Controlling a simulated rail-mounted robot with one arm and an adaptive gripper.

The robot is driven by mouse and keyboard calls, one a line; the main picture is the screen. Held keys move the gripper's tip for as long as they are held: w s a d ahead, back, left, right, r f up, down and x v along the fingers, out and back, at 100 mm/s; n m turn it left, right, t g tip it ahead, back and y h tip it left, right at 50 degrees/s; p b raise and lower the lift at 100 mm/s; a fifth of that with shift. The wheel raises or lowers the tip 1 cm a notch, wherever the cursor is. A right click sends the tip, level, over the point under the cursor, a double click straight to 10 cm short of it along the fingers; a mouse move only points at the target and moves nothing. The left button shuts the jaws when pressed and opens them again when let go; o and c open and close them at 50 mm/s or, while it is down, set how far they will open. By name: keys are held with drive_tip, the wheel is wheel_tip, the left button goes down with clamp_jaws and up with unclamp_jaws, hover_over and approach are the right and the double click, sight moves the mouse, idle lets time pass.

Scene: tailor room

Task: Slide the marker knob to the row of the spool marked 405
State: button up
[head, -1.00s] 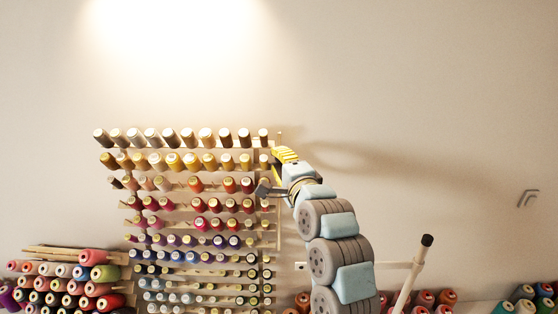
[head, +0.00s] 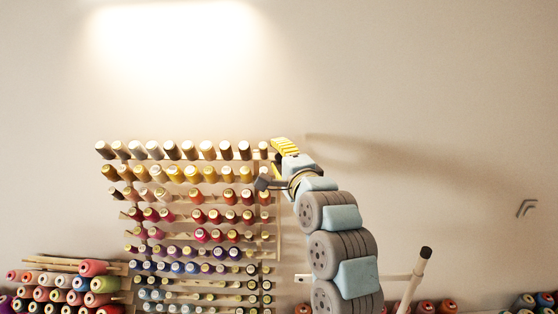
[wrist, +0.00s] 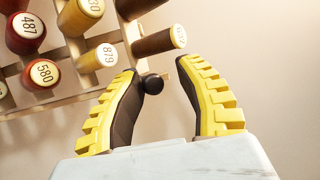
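The spool rack (head: 279,225) hangs on the wall, with rows of coloured thread spools. My gripper (head: 279,148) is at its upper right edge, near the top row. In the wrist view, my gripper (wrist: 172,90) has its two yellow-ribbed fingers apart. A small round black knob (wrist: 152,84) is between them, close against the left finger; contact is unclear. Readable spools there are the red spool 487 (wrist: 25,28), red spool 580 (wrist: 43,74) and yellow spool 879 (wrist: 100,57). A brown spool (wrist: 160,42) has an unclear label. I cannot read 405 on any spool.
Spools stick out from the rack just left of my gripper. More spools lie piled on a lower-left rack (head: 60,272). A white bar with a black end (head: 426,253) stands at lower right.

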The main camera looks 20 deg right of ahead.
drive_tip(key=shift+o, duration=0.4)
drive_tip(key=shift+w+f, duration=0.1)
drive_tip(key=shift+f, duration=0.1)
drive_tip(key=shift+d, duration=0.1)
drive_tip(key=s, duration=1.2)
